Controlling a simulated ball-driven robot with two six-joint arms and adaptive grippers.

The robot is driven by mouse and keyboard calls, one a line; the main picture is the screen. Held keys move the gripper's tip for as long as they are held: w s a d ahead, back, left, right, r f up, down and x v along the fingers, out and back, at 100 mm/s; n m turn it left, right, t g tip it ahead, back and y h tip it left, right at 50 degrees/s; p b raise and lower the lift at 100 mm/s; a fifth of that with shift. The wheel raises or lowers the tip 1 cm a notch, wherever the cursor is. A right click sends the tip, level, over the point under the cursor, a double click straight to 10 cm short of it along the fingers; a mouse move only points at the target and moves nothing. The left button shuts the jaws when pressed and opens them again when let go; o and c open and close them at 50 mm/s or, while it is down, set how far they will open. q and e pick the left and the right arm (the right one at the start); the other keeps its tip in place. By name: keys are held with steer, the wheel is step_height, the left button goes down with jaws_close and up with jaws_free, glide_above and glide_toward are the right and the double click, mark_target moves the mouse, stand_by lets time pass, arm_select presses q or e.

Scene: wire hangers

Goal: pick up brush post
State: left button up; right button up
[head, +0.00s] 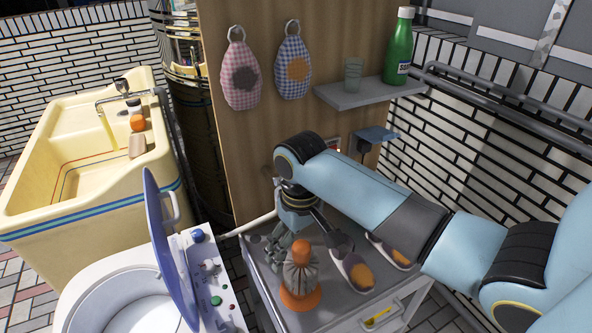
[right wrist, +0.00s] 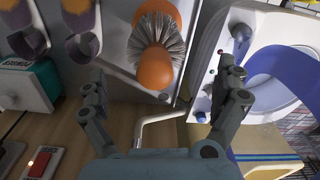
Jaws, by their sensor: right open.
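The brush post (head: 299,280) stands on the grey cabinet top (head: 345,313) in the head view. It has an orange knob above, a skirt of grey bristles and an orange base. In the right wrist view the brush post (right wrist: 155,45) shows its bristles and orange ends in front of the fingers. My right gripper (head: 308,238) is open and empty, behind and above the brush post in the head view. Its two fingers (right wrist: 165,82) are spread wide in the right wrist view, apart from the post. My left gripper is not in view.
Two slippers with orange patches (head: 357,272) lie right of the post. A white washer with a raised blue lid (head: 168,250) stands close on the left. A wooden panel (head: 222,150) rises behind, with a shelf (head: 370,93) holding a green bottle (head: 399,50) and a glass.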

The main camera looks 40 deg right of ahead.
mark_target(301, 263)
step_height(301, 263, down, 2)
steer(key=shift+s, duration=0.1)
steer(key=shift+f, duration=0.35)
steer(key=f, duration=0.4)
steer(key=shift+w+d+f, duration=0.25)
steer(key=shift+d+f, duration=0.05)
steer(key=shift+f, duration=0.1)
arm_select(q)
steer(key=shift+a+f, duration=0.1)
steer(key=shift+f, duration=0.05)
arm_select(e)
steer(key=c, duration=0.4)
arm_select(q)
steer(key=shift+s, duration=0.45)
arm_select(e)
steer(key=c, duration=0.8)
